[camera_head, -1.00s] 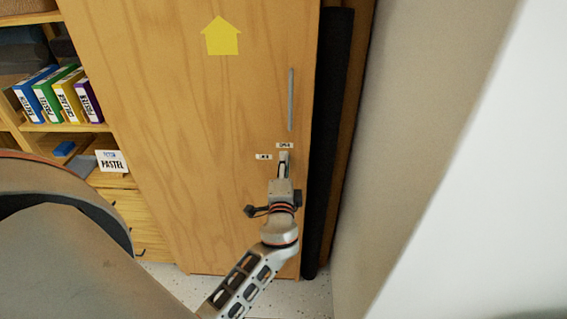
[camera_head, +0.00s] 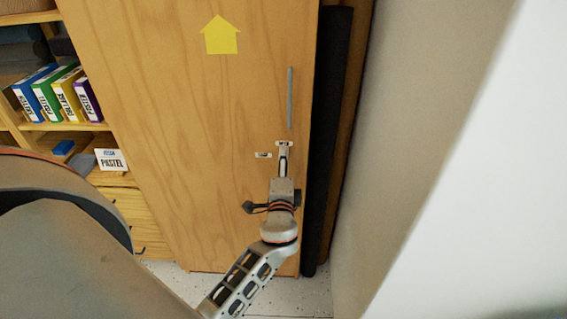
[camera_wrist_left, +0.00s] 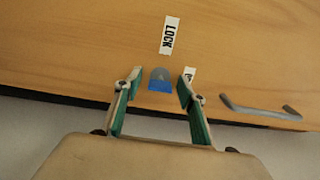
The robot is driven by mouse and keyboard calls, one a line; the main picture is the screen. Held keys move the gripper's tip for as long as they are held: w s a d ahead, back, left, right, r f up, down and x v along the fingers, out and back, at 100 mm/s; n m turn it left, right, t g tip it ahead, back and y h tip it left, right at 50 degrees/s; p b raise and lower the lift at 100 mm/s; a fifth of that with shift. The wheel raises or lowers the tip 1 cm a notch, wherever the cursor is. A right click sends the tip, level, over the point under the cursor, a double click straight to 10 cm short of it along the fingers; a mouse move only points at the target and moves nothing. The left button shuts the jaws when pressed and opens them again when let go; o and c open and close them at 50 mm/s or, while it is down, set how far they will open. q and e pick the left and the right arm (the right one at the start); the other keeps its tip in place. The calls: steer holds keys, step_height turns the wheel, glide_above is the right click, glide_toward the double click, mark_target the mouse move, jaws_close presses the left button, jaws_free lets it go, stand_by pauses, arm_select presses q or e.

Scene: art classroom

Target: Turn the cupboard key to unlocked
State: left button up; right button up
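The wooden cupboard door (camera_head: 170,120) carries a grey round lock (camera_wrist_left: 159,74) with a blue key (camera_wrist_left: 160,86) in front of it, seen in the left wrist view. A white LOCK label (camera_wrist_left: 170,35) is above it there, and a second label (camera_wrist_left: 191,72) is partly hidden by the right-hand finger. My left gripper (camera_wrist_left: 160,84) is open, its fingertips on either side of the key with gaps visible. In the head view my left gripper (camera_head: 284,150) is at the door below the handle and hides the key. My right gripper is not in view.
A vertical grey handle (camera_head: 290,98) is above the lock and also shows in the left wrist view (camera_wrist_left: 260,108). A dark roll (camera_head: 325,150) and a wall (camera_head: 405,130) stand close on the right. Shelves with colourful boxes (camera_head: 60,92) are at left.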

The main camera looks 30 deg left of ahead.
arm_select(q)
steer(key=v, duration=1.2)
stand_by(0.4)
steer(key=s+d+f+n+g+h, duration=0.1)
steer(key=s+d+f+n+h, duration=0.1)
steer(key=f, duration=0.6)
steer(key=s+d+f+n+g+h, duration=0.2)
steer(key=s+d+f+n+h, duration=0.1)
steer(key=s+d+f+h, duration=0.2)
steer(key=s+d+f+n+g+h, duration=0.1)
steer(key=s+d+f+h, duration=0.3)
steer(key=s+f, duration=0.5)
steer(key=shift+f+n+g+h, duration=0.3)
steer(key=shift+f+n+h, duration=0.3)
steer(key=shift+f+n, duration=0.25)
